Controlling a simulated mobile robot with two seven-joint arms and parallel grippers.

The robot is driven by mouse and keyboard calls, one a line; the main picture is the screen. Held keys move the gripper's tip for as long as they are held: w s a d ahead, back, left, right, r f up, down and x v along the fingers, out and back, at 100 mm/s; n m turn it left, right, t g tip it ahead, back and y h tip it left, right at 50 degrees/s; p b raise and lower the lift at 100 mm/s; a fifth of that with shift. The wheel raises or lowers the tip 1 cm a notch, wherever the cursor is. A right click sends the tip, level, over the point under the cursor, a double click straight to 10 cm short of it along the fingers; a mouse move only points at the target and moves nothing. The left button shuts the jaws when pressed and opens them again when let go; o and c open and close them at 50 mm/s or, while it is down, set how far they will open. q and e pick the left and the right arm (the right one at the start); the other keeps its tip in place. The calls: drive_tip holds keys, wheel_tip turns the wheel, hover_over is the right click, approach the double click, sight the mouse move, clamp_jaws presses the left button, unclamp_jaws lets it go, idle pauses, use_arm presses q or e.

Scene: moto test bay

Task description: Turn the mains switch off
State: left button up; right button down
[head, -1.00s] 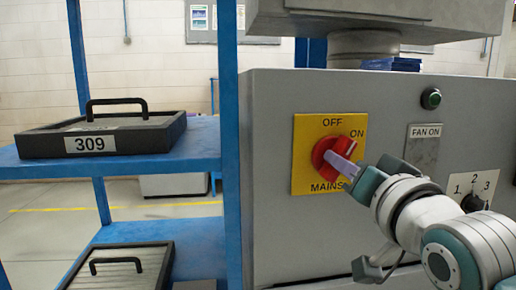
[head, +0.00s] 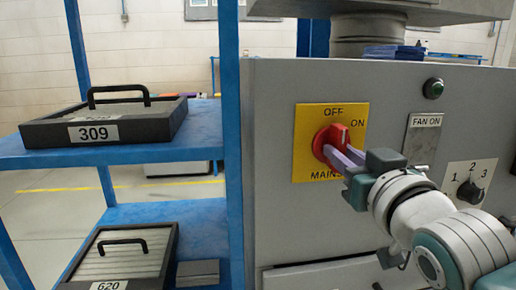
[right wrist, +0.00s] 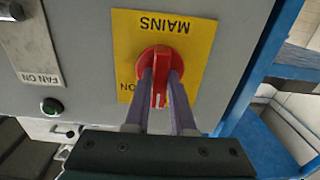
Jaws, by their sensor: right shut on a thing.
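The mains switch is a red rotary knob (head: 333,137) on a yellow plate (head: 304,152) marked OFF, ON and MAINS, on the grey cabinet front. My right gripper (head: 337,155) reaches in from the right, its pale purple fingers on the knob. In the right wrist view the fingers (right wrist: 160,78) straddle the knob's raised red grip (right wrist: 160,92), shut on it. The grip stands about upright, its white mark at the end away from MAINS, on the OFF side. The OFF label is hidden in the wrist view. My left gripper is not in view.
A green button (head: 433,88), a FAN ON label (head: 426,121) and a black numbered selector (head: 470,191) sit right of the switch. A blue shelf rack (head: 232,200) stands close on the left, holding cases marked 309 (head: 150,125) and 620 (head: 125,258).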

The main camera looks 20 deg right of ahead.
drive_tip(key=shift+f, duration=0.2)
drive_tip(key=c, duration=0.8)
unclamp_jaws()
drive_tip(key=shift+r, duration=0.15)
drive_tip(key=shift+o, duration=0.2)
drive_tip(key=b+v, duration=0.1)
drive_tip(key=v, duration=0.9)
drive_tip(key=shift+d, duration=0.1)
